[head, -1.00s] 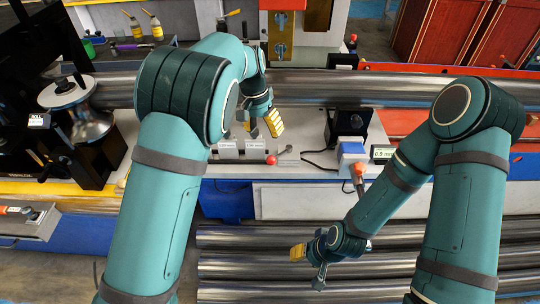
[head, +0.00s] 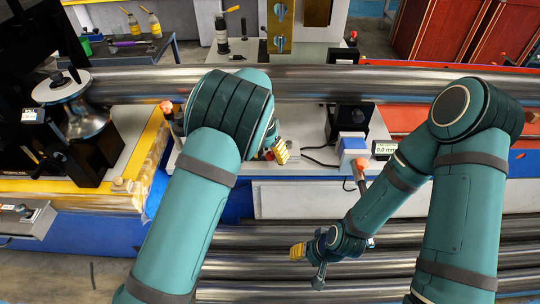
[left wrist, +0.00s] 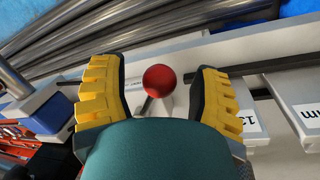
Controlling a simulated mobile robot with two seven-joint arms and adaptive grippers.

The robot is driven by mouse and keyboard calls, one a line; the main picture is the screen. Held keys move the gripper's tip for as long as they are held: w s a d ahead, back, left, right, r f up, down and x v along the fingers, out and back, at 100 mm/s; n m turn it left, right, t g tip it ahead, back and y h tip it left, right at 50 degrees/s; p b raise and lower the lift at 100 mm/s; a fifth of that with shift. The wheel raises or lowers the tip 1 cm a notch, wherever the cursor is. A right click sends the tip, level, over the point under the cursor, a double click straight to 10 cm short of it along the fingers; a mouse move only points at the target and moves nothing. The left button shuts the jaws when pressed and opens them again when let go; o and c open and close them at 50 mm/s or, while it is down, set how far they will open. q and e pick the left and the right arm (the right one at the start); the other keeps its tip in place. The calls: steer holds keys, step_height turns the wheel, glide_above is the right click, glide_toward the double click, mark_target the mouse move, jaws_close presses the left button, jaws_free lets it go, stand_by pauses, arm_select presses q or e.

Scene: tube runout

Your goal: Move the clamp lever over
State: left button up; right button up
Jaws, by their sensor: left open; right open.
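The clamp lever's red ball knob (left wrist: 160,80) shows in the left wrist view, between the two yellow-padded fingers of my left gripper (left wrist: 156,92), with a visible gap on both sides. The fingers are open and do not appear to touch the knob. In the head view my left gripper (head: 278,152) is low over the pale machine bed, and my own arm hides most of the lever area. My right gripper (head: 308,262) is open and empty, in front of the bed above the lower steel tubes.
A long steel tube (head: 400,88) runs across the machine behind my left gripper. A blue-and-white block (head: 352,147) and a small display (head: 385,149) stand to the right. Several steel tubes (head: 240,263) lie below in front.

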arm_select(q)
steer(key=shift+o, duration=0.2)
jaws_close()
steer(key=shift+s, duration=0.1)
steer(key=s+d+n+t+p, duration=0.1)
steer(key=s+d+n+p, duration=0.1)
steer(key=d+n+p, duration=0.2)
steer(key=shift+d+n, duration=1)
steer(key=shift+n, duration=1)
steer(key=shift+s, duration=0.1)
